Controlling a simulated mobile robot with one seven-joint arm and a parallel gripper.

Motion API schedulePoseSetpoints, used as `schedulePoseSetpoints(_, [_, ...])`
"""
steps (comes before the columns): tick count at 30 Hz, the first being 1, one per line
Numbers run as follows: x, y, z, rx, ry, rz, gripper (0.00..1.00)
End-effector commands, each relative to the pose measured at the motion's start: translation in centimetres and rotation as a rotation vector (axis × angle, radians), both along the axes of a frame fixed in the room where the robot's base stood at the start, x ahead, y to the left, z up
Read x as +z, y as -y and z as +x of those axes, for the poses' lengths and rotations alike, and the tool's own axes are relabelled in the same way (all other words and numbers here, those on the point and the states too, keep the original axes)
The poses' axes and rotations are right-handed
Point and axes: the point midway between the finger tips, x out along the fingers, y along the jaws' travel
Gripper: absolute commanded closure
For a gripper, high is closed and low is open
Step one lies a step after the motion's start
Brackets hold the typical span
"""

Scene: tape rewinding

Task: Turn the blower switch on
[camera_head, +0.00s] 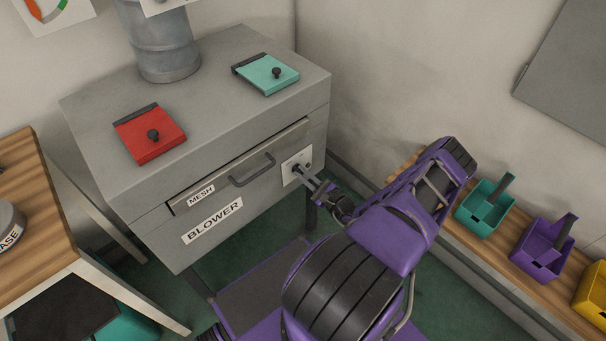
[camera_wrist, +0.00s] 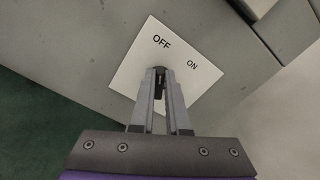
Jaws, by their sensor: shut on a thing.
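The blower (camera_head: 220,150) is a grey metal box on legs, labelled BLOWER on its front. Its switch plate (camera_head: 297,166) is a white square at the right end of the front face. In the wrist view the plate (camera_wrist: 165,60) shows tilted, with OFF at its top and ON to the right. My gripper (camera_head: 304,172) is at the plate, its fingers shut on the dark switch knob (camera_wrist: 159,72). The fingertips cover most of the knob, which sits below the word OFF in the wrist view.
A mesh drawer with a handle (camera_head: 252,170) is left of the switch. Red (camera_head: 150,135) and teal (camera_head: 266,74) lids lie on top of the blower. A wooden shelf (camera_head: 500,245) with coloured bins stands at right, and a wooden table (camera_head: 40,215) at left.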

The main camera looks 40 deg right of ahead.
Motion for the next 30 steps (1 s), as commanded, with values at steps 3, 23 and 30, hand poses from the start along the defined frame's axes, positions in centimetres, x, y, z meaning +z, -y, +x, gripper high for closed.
schedulePoseSetpoints(3, [0.02,0.03,-0.02,0.0,0.0,0.0,1.0])
schedulePoseSetpoints(23, [-0.06,0.4,0.01,-0.001,-0.025,0.306,1.0])
schedulePoseSetpoints(30, [-0.07,0.69,0.02,-0.001,-0.043,0.534,1.0])
